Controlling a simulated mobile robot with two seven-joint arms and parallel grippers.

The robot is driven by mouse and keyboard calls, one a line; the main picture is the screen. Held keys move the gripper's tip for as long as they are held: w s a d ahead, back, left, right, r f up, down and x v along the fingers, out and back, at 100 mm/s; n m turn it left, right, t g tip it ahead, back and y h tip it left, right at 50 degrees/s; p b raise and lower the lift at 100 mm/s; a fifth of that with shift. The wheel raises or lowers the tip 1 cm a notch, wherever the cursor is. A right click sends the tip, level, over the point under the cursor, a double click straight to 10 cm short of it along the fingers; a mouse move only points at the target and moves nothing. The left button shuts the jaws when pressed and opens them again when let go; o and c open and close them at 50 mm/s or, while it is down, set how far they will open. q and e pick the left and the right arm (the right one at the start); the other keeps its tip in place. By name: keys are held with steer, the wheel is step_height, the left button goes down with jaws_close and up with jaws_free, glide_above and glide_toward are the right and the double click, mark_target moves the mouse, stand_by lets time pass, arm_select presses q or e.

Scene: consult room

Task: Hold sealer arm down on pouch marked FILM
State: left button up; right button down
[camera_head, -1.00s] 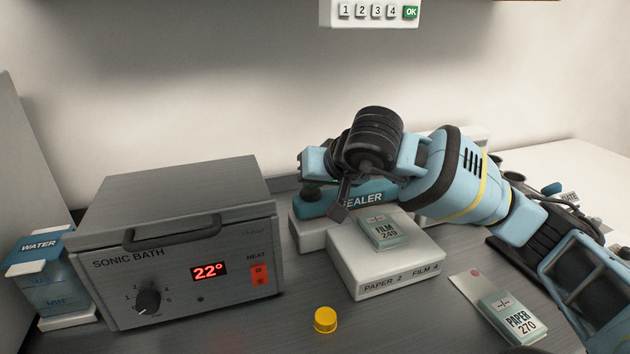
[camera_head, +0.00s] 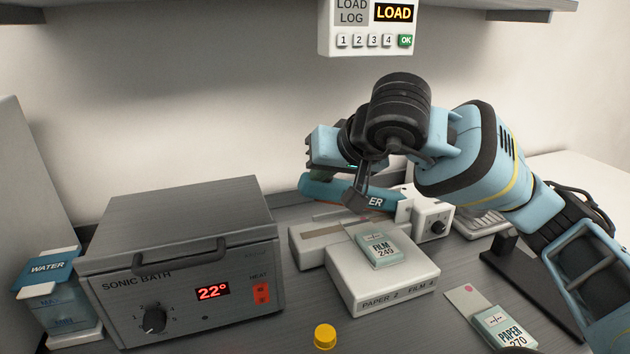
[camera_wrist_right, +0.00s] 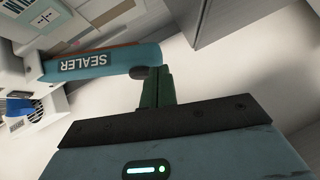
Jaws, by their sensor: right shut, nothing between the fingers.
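The teal sealer arm (camera_head: 335,190) is raised and tilted above its white base (camera_head: 308,252), with a visible gap and the sealing strip exposed. It also shows in the right wrist view (camera_wrist_right: 100,63), marked SEALER. The pouch marked FILM 249 (camera_head: 378,250) lies on the white block (camera_head: 385,290) labelled PAPER 2 FILM 4, in front of the base. My right gripper (camera_head: 310,172) is shut and empty at the sealer arm's free end. In the wrist view its fingers (camera_wrist_right: 156,85) are together beside the arm's dark end knob; I cannot tell whether they touch. My left gripper is not in view.
The sonic bath (camera_head: 180,250) stands left, a water carton (camera_head: 50,290) beyond it. A yellow cap (camera_head: 325,336) and a PAPER 270 pouch (camera_head: 503,328) lie in front. A panel reading LOAD (camera_head: 370,28) hangs above.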

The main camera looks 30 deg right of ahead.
steer(key=shift+a+v, duration=0.2)
steer(key=shift+v, duration=1.25)
steer(key=shift+w+r, duration=0.2)
steer(key=shift+r, duration=0.1)
